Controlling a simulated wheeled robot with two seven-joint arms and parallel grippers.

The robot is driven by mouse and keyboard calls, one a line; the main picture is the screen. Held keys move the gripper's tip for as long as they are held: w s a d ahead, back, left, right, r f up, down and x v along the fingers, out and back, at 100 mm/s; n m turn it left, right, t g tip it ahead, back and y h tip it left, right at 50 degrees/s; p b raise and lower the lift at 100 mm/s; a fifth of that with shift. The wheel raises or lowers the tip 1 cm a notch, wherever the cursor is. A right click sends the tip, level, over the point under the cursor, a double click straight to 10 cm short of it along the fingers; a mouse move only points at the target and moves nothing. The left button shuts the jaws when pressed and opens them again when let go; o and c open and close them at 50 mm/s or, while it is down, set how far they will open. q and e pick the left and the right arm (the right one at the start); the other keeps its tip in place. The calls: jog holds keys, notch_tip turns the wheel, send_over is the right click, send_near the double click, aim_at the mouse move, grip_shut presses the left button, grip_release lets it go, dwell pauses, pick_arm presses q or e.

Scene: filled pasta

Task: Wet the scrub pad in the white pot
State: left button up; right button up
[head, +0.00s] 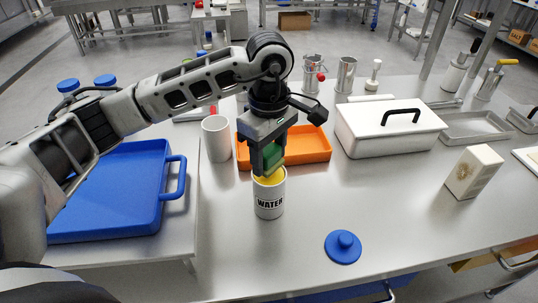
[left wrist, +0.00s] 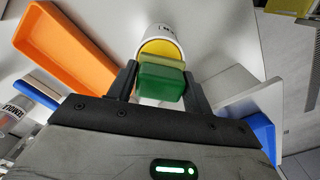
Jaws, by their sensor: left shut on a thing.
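The white pot (head: 269,205), labelled WATER, stands upright on the steel table, and its rim shows in the left wrist view (left wrist: 160,31). Its inside looks yellow. My left gripper (head: 267,165) points down over the pot and is shut on the scrub pad (head: 273,155), which is green with a yellowish layer. In the left wrist view the pad (left wrist: 161,82) sits between the two fingers at the pot's mouth. I cannot tell how far its lower edge is inside. My right gripper is not in view.
A blue lid (head: 343,247) lies right of the pot, near the front. An orange tray (head: 308,145) and a white mug (head: 216,138) stand behind it. A white box with a black handle (head: 378,139) and a small carton (head: 473,172) are to the right.

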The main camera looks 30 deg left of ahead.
aim_at(269, 154)
pick_arm(q)
jog(key=shift+r+p, duration=1.2)
jog(key=shift+r, duration=1.35)
jog(key=shift+f, duration=0.1)
jog(key=m, duration=0.3)
jog(key=s+f+m, duration=0.1)
jog(key=shift+s+d, duration=0.1)
jog(key=shift+d, duration=0.25)
jog(key=m, duration=0.3)
jog(key=s+f+m, duration=0.1)
jog(key=shift+s+d+m, duration=0.1)
jog(key=shift+d+m, duration=0.2)
jog(key=shift+d, duration=0.05)
jog(key=m, duration=0.2)
jog(key=s+f+m, duration=0.1)
jog(key=m, duration=0.1)
jog(key=s+d+m, duration=0.1)
jog(key=m, duration=0.2)
jog(key=shift+s+f, duration=0.15)
jog(key=shift+f, duration=0.1)
